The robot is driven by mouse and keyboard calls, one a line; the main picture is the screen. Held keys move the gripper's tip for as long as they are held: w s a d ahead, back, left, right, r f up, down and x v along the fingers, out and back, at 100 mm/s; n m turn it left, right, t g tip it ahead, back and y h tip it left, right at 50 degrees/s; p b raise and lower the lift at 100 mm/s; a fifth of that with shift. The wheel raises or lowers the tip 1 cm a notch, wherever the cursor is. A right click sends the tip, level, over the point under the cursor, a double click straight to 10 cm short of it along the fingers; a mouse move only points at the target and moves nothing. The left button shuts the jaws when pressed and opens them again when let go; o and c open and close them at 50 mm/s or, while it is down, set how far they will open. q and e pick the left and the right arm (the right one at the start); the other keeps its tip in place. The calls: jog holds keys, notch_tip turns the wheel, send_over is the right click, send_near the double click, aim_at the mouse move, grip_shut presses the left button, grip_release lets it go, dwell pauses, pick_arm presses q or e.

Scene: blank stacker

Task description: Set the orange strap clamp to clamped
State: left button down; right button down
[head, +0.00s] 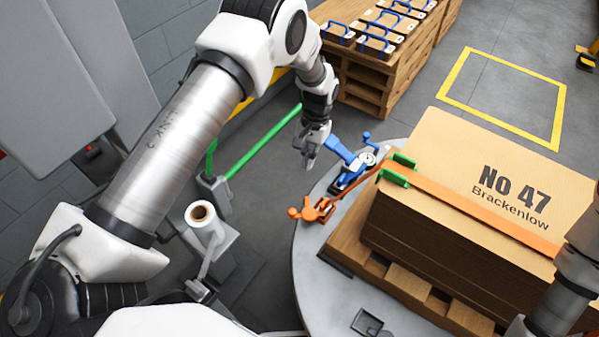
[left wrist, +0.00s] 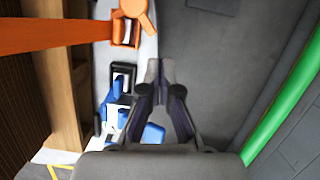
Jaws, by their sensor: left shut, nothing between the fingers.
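The orange strap clamp (head: 319,209) sits on the edge of the grey round platform (head: 305,255), at the end of the orange strap (head: 480,211) that runs over the cardboard stack. Its orange lever with a round knob sticks out left. It also shows at the top of the left wrist view (left wrist: 128,26). My left gripper (head: 309,163) is shut and empty, behind and above the orange clamp, left of the blue clamp (head: 350,163) and apart from the orange one. Its closed fingertips show in the left wrist view (left wrist: 160,72). My right gripper is out of view.
The cardboard stack (head: 440,145) marked No 47 stands on a wooden pallet (head: 345,250). Green corner pieces (head: 393,178) sit under the strap. A green rail (head: 262,143) and a stand with a white roll (head: 201,214) lie left of the platform. Bare floor lies between.

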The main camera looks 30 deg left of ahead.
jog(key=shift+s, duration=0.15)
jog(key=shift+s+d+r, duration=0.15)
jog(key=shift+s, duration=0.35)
pick_arm(q)
jog(key=x, duration=0.8)
jog(key=shift+s+d+f, duration=0.15)
jog(key=shift+s+f, duration=0.15)
jog(key=shift+s, duration=0.15)
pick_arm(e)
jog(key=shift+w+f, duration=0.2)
pick_arm(q)
jog(key=s, duration=0.4)
jog(key=shift+f+p, duration=0.35)
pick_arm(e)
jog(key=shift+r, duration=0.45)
